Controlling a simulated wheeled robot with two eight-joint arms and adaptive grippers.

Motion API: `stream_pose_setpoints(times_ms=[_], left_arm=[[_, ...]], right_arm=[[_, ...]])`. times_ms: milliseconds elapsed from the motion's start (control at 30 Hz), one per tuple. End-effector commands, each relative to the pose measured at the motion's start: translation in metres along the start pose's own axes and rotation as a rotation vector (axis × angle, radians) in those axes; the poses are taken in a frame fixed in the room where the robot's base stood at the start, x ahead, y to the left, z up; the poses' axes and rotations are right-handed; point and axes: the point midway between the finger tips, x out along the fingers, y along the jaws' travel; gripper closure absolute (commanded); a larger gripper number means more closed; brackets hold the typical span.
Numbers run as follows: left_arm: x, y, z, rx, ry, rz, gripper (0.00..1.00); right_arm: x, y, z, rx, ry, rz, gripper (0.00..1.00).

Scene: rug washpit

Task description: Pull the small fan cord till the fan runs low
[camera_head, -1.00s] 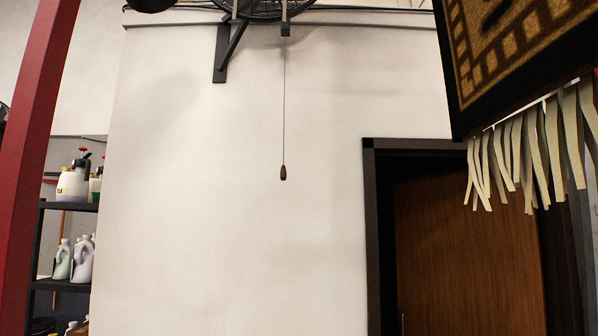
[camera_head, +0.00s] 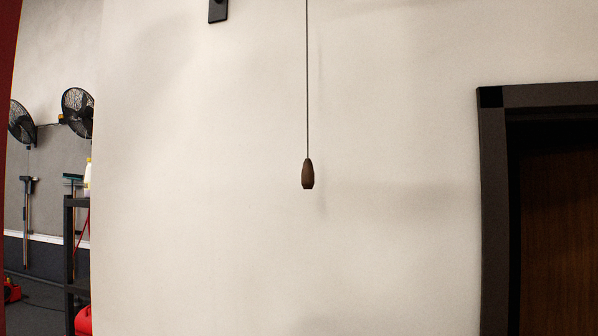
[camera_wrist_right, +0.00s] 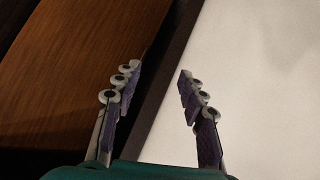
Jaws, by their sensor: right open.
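The fan cord (camera_head: 307,85) hangs straight down in the head view, with a small brown wooden pull (camera_head: 308,174) at its lower end. It hangs in front of a white wall, and nothing touches it. The fan it belongs to is above the picture and out of sight. My right gripper (camera_wrist_right: 162,82) is open and empty in the right wrist view, facing a brown wooden door and the white wall. Neither gripper shows in the head view, and the cord does not show in the wrist view.
A dark door frame (camera_head: 494,200) with a brown door (camera_head: 565,220) stands at the right. Two wall fans (camera_head: 78,112) and a dark shelf (camera_head: 70,240) show at the left. A red post (camera_head: 8,70) stands at the left edge.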

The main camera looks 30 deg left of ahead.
Motion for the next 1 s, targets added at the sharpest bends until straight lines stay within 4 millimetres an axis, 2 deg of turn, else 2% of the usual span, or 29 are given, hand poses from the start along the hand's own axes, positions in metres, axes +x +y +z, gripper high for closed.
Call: stream_pose_setpoints(times_ms=[33,100,167,200,267,300,400,500,600,733,867,1000], left_arm=[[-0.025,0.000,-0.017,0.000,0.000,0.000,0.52],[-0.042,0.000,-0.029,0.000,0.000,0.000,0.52],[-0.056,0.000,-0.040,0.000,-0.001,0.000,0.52],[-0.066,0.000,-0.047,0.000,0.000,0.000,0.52],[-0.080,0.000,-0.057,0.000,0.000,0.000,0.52],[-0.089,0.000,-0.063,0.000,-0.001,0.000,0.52],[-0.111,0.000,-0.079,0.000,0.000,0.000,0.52],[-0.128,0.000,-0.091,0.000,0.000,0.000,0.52],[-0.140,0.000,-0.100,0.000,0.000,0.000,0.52],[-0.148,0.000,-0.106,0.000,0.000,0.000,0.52],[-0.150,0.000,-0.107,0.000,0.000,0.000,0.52],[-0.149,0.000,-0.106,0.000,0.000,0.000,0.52]], right_arm=[[-0.034,-0.013,-0.047,-0.011,0.050,-0.009,0.59],[-0.069,-0.031,-0.094,-0.009,0.127,-0.016,0.59],[-0.101,-0.048,-0.133,-0.002,0.194,-0.028,0.59],[-0.124,-0.059,-0.157,0.004,0.239,-0.038,0.59],[-0.159,-0.077,-0.193,0.016,0.308,-0.061,0.59],[-0.184,-0.089,-0.215,0.025,0.354,-0.080,0.59],[-0.247,-0.119,-0.264,0.053,0.464,-0.135,0.59],[-0.304,-0.143,-0.301,0.085,0.558,-0.194,0.59],[-0.350,-0.161,-0.325,0.112,0.628,-0.247,0.59],[-0.387,-0.174,-0.342,0.138,0.684,-0.295,0.59],[-0.398,-0.180,-0.347,0.149,0.704,-0.313,0.59],[-0.392,-0.182,-0.352,0.151,0.706,-0.312,0.59]])
